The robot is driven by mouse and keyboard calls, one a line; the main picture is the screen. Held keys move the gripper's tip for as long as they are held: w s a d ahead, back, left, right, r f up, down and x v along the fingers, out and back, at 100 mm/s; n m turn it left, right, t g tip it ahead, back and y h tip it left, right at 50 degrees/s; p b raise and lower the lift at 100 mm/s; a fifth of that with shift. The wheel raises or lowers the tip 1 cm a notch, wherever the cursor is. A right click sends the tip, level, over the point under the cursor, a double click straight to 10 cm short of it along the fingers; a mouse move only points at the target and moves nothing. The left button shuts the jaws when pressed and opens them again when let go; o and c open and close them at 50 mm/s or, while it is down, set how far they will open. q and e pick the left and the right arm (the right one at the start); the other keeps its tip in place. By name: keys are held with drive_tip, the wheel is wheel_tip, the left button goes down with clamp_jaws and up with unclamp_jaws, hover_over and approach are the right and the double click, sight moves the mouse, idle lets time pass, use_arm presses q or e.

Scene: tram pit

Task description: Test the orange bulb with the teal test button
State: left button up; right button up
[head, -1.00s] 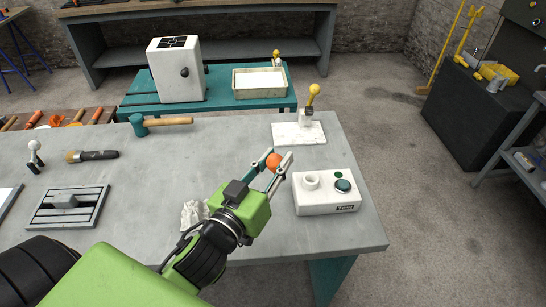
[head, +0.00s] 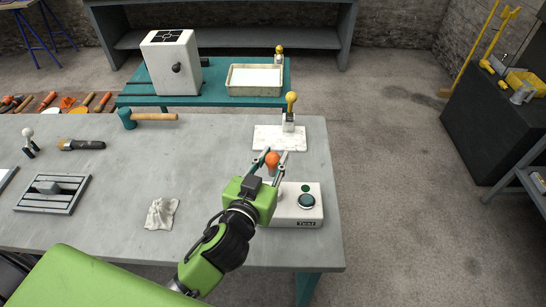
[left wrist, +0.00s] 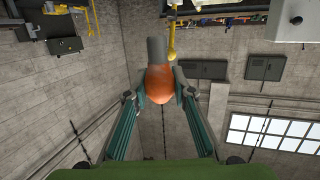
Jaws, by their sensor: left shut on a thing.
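My left gripper (head: 270,162) is shut on the orange bulb (head: 272,159). In the left wrist view the bulb (left wrist: 159,86) sits between the two fingertips, with its grey base pointing away from my palm. In the head view the gripper is in front of the left end of the white test box (head: 310,218), which is marked "Test". The teal test button (head: 306,201) shows on the box's right part, with a dark green disc (head: 305,188) behind it. The box's socket is hidden behind my gripper. My right gripper is not in view.
A white plate (head: 265,138) with a yellow-knobbed lever (head: 291,103) stands just behind. The middle of the grey table (head: 190,165) is clear.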

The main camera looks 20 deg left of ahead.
sight(274, 175)
use_arm(q)
drive_tip(key=shift+w+d+f, duration=0.1)
drive_tip(key=shift+f, duration=0.15)
wheel_tip(274, 175, down, 4)
drive_tip(key=b, duration=0.3)
drive_tip(key=shift+r, duration=0.25)
wheel_tip(274, 175, down, 2)
drive_tip(key=shift+b, duration=1.05)
drive_tip(key=shift+r, duration=0.2)
drive_tip(key=shift+f, duration=0.35)
drive_tip(key=shift+f+b, duration=0.9)
drive_tip(key=shift+f, duration=0.1)
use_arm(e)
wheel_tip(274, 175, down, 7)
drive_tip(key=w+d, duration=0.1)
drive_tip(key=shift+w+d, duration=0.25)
use_arm(q)
drive_tip(key=shift+f+b, duration=0.6)
drive_tip(key=shift+f, duration=0.1)
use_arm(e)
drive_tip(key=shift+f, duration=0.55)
